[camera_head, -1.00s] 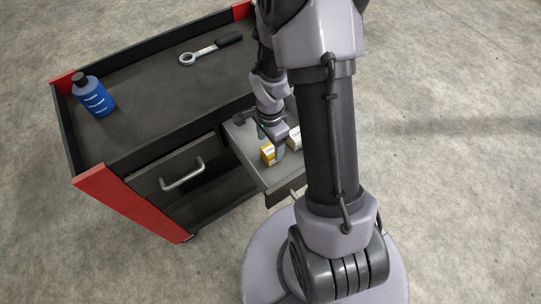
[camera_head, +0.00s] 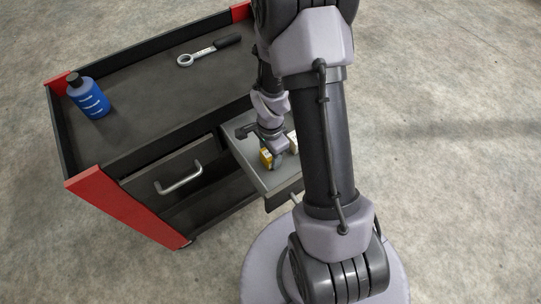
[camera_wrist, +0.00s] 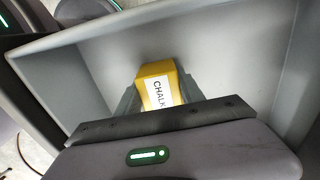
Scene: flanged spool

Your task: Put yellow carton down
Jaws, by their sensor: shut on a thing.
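The yellow carton (camera_wrist: 157,87) has a white label reading "CHALK" and shows in the wrist view between my gripper's fingers (camera_wrist: 158,100). My gripper is shut on it. In the head view the yellow carton (camera_head: 265,159) is inside the open grey drawer (camera_head: 250,165), under my gripper (camera_head: 272,160). The carton's lower part is hidden, so I cannot tell whether it touches the drawer floor. The drawer's grey wall (camera_wrist: 60,75) also shows in the wrist view.
A white box (camera_head: 292,143) is in the drawer just right of my gripper. The cart top (camera_head: 150,100) carries a blue bottle (camera_head: 90,98) and a wrench (camera_head: 208,50). A shut drawer with a handle (camera_head: 180,178) is to the left.

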